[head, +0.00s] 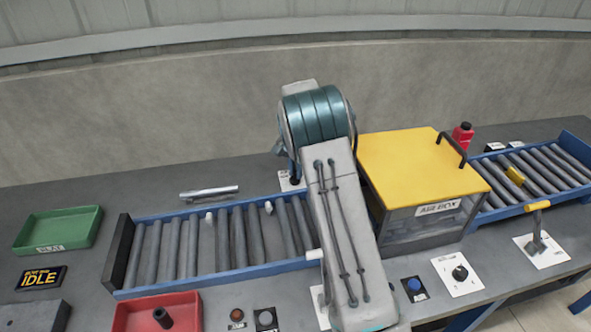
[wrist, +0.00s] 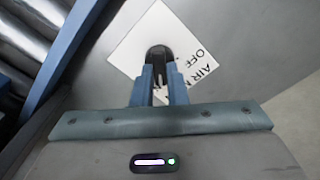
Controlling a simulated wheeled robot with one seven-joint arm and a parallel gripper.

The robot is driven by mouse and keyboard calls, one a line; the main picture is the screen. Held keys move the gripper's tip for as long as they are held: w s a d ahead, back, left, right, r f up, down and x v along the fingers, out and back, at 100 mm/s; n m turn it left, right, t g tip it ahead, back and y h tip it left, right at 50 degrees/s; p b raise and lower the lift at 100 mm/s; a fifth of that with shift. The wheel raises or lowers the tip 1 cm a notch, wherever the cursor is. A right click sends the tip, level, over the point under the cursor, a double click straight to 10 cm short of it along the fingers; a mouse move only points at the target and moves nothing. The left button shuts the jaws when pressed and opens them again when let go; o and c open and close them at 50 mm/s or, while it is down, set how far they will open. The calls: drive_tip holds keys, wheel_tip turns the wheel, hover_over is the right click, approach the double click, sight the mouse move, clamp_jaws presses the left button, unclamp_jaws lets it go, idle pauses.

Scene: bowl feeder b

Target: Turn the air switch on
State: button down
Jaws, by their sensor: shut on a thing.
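The air switch has a black knob (wrist: 158,54) on a white plate (wrist: 150,25) marked OFF and AIR in the wrist view. My gripper (wrist: 158,72) has its blue fingers shut on the knob, just above the plate. Part of the lettering is hidden by the fingers. In the head view my arm hides most of the gripper, and I cannot make out the switch there.
A blue-railed roller conveyor (head: 215,240) runs left of my arm. A yellow-lided box (head: 420,165) stands close on the right, with a second conveyor (head: 540,175) beyond. A green tray (head: 58,230) and red tray (head: 185,312) stand left. A dark display (head: 40,278) reads IDLE.

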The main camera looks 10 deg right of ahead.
drive_tip(key=shift+r+m, duration=0.1)
drive_tip(key=shift+m, duration=0.4)
drive_tip(key=c, duration=1.4)
unclamp_jaws()
drive_tip(key=shift+c, duration=0.2)
wheel_tip(320, 180, up, 14)
drive_tip(key=shift+b, duration=0.3)
